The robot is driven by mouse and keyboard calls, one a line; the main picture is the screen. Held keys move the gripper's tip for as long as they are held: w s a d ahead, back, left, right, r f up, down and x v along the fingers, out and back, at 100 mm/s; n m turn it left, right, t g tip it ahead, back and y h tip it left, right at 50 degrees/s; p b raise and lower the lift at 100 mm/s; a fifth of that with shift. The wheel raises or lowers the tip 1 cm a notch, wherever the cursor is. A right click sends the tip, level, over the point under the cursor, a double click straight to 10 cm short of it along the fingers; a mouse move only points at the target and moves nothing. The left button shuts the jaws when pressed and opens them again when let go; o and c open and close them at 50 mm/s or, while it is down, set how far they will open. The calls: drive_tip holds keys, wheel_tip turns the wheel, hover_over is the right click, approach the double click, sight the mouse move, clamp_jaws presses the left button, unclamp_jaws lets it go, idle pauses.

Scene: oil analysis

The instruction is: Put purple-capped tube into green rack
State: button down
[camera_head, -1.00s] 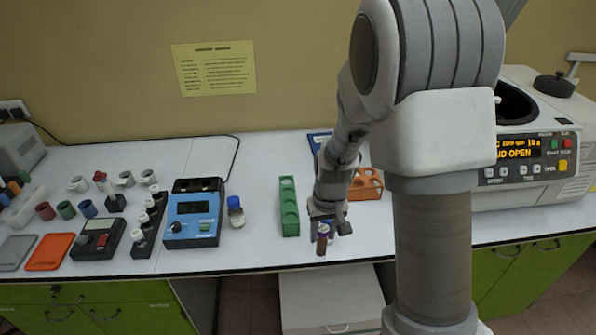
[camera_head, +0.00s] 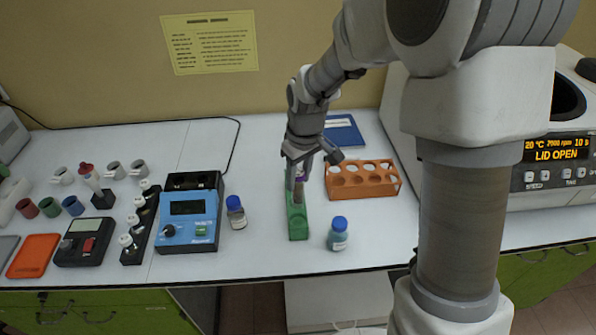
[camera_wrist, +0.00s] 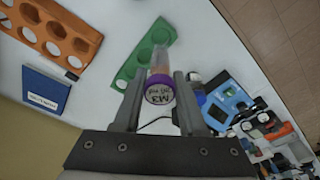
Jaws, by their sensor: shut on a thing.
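My gripper (camera_head: 299,171) is shut on the purple-capped tube (camera_head: 298,190), just over the green rack (camera_head: 298,231). In the wrist view the tube's purple cap (camera_wrist: 159,90) faces the camera between my two fingers (camera_wrist: 158,100). The tube's body points away toward the green rack (camera_wrist: 140,55). In the head view the tube stands about upright and overlaps the middle of the rack. I cannot tell whether its lower end is inside a hole or just above it. The rack's front hole shows empty; its back end is partly hidden by my gripper.
An orange rack (camera_head: 362,181) stands close to the right, and a blue-capped bottle (camera_head: 338,233) stands to the front right. Another bottle (camera_head: 236,212) and a blue device (camera_head: 190,213) are to the left. A blue booklet (camera_head: 343,132) lies behind.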

sight(299, 207)
drive_tip(key=shift+f+b, duration=3.95)
drive_tip(key=shift+f, duration=1.65)
drive_tip(key=shift+c, duration=1.9)
unclamp_jaws()
drive_tip(key=shift+s, duration=0.1)
drive_tip(key=shift+r, duration=0.15)
wheel_tip(299, 207, up, 17)
drive_tip(key=s+d+p, duration=0.1)
drive_tip(key=s, duration=0.1)
drive_tip(key=s+d+r+m+t, duration=0.2)
drive_tip(key=s+d+m, duration=0.1)
drive_tip(key=s, duration=0.6)
drive_tip(key=s+d+r+m+t, duration=0.2)
drive_tip(key=s+d+m, duration=0.2)
drive_tip(key=s, duration=0.6)
drive_tip(key=shift+s+d+r+h, duration=0.15)
drive_tip(key=shift+d+r+h, duration=0.2)
drive_tip(key=shift+d, duration=0.25)
